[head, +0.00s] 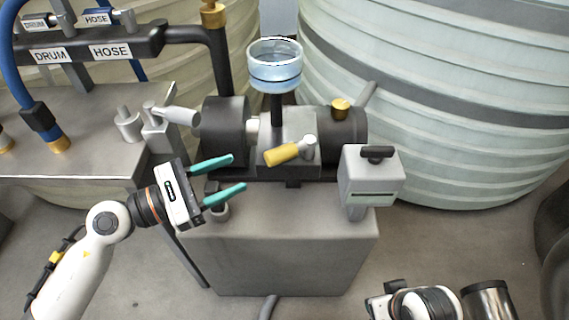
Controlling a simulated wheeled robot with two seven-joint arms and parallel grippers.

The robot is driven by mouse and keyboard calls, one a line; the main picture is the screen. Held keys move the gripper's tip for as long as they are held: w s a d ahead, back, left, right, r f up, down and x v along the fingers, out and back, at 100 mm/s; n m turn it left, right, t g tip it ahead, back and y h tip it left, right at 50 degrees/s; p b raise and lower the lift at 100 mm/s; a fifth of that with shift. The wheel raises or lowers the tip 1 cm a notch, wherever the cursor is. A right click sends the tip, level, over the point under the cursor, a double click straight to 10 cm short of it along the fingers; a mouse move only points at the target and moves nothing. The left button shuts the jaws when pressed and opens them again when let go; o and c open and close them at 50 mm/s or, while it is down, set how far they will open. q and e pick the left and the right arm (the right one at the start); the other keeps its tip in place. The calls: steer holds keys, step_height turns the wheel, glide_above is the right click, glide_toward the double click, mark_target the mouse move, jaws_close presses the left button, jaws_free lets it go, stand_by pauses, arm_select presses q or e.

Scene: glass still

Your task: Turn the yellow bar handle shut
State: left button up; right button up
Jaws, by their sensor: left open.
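The yellow bar handle (282,155) sits on the front of the grey valve block (286,132), joined to a pale metal pivot at its right end. The bar points left and slightly down from that pivot. My left gripper (240,173) is open, with its two teal fingers pointing right. Its fingertips are left of the yellow handle, apart from it in the picture, with nothing between them. My right arm (425,303) shows only in part at the bottom right; its gripper fingers are not visible.
A clear glass bowl (275,77) stands above the valve block. A grey box (371,176) stands at the right of the pedestal (290,255). A pale grey lever (182,115) is at the left. Labelled DRUM and HOSE pipes are upper left. Large ribbed tanks (430,120) fill the back.

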mark_target(285, 153)
arm_select(q)
steer(key=p+x, duration=0.2)
steer(key=x, duration=1)
arm_select(e)
steer(key=x, duration=0.3)
steer(key=shift+w+f, duration=0.1)
steer(key=shift+f, duration=0.2)
